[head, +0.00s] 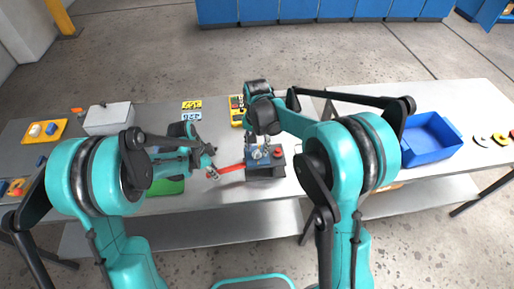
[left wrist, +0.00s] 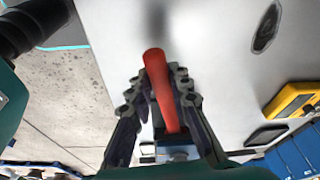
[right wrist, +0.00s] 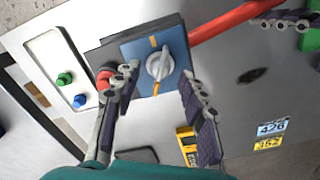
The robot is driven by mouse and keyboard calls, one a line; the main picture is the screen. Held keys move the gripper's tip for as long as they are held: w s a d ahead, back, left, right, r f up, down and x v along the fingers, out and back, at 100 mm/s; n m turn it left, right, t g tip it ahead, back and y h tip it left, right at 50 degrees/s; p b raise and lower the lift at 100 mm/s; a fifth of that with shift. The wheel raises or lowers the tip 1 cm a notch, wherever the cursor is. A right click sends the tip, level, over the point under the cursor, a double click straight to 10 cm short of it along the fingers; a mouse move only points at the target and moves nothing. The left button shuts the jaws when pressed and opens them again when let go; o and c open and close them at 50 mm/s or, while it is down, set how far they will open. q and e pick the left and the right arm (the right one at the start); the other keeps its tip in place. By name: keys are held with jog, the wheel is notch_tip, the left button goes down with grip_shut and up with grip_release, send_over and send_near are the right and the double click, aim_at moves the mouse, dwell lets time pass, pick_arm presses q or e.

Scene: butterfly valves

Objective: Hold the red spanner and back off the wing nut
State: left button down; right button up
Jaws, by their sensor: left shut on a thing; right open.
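The red spanner (head: 232,168) reaches from my left gripper to the blue-faced valve unit (head: 255,158). My left gripper (head: 212,173) is shut on its handle, which also shows between the fingers in the left wrist view (left wrist: 158,82). The silver wing nut (right wrist: 158,66) sits in the middle of the blue face (right wrist: 135,50), with orange marks above and below it. My right gripper (right wrist: 159,75) is open, its fingers on either side of the wing nut with gaps visible. In the head view my right gripper (head: 262,138) is over the unit and partly hides it.
A red button (head: 278,152) is beside the blue face. A yellow device (head: 236,111) lies behind the unit, with yellow and blue number plates (head: 191,110) to its left. A grey box (head: 108,119) stands at the left, a blue bin (head: 432,140) at the right.

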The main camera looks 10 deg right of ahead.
notch_tip(320, 180, up, 11)
dwell(0.3)
pick_arm(q)
jog(key=c, duration=1.4)
grip_release()
jog(key=shift+c, duration=0.2)
jog(key=shift+r+p, duration=2.3)
jog(key=shift+r, duration=1.25)
pick_arm(e)
notch_tip(320, 180, up, 5)
send_over(257, 150)
jog(key=shift+w+f, duration=0.1)
jog(key=shift+f, duration=0.15)
